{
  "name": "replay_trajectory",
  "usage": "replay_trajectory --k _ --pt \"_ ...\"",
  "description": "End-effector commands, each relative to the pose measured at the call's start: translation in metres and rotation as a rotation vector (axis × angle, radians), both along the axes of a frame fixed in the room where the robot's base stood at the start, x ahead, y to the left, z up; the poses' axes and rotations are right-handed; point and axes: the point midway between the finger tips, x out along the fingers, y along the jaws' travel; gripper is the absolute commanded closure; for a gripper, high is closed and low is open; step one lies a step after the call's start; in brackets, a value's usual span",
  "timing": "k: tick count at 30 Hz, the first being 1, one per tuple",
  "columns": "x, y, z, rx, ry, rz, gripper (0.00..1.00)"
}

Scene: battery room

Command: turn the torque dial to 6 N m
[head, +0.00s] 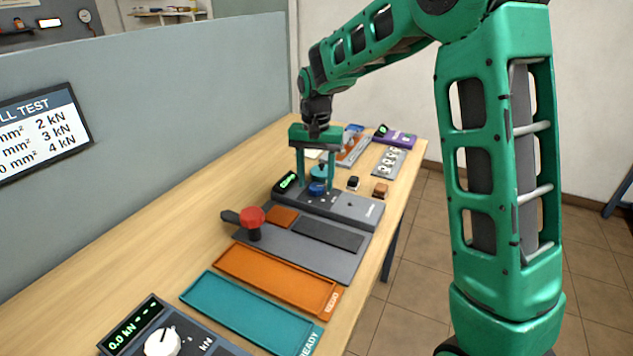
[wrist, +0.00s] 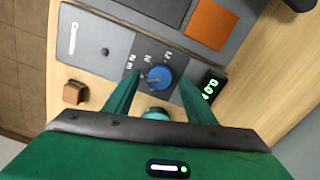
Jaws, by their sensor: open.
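The torque dial is a blue round knob (wrist: 158,76) on a dark panel of a grey unit; it also shows in the head view (head: 318,188). Small white marks sit beside it in the wrist view, too small to read surely. A small display with green digits (wrist: 211,86) is next to it; it also shows in the head view (head: 287,182), and its digits are not clearly legible. My gripper (head: 316,186) is open and points down over the dial. In the wrist view its fingers (wrist: 160,84) stand on either side of the knob; contact cannot be told.
A teal round piece (wrist: 155,113) lies close behind the dial. A red-knobbed lever (head: 251,217), an orange tray (head: 277,279), a teal tray (head: 250,311) and a white kN dial (head: 162,342) are nearer.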

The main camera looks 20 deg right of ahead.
Motion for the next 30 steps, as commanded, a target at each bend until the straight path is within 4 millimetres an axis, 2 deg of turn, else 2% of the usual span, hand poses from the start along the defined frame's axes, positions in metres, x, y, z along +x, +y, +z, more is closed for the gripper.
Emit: replay_trajectory --k 4,12,13,18,19,20,30 --pt "-0.0003 -0.0001 -0.0081 0.0 0.0 0.0 0.5" --pt "-0.0003 -0.0003 -0.0094 -0.001 -0.001 0.0 0.5" --pt "-0.0003 -0.0003 -0.0093 -0.001 -0.001 -0.001 0.52" --pt "-0.0002 -0.0002 -0.0092 0.0 -0.001 0.0 0.91" --pt "-0.0002 -0.0002 -0.0092 0.0 -0.001 0.0 0.91" --pt "-0.0002 -0.009 -0.0091 -0.001 -0.001 -0.002 0.91" --pt "0.0004 -0.0017 -0.0088 -0.001 -0.002 0.055 0.91"
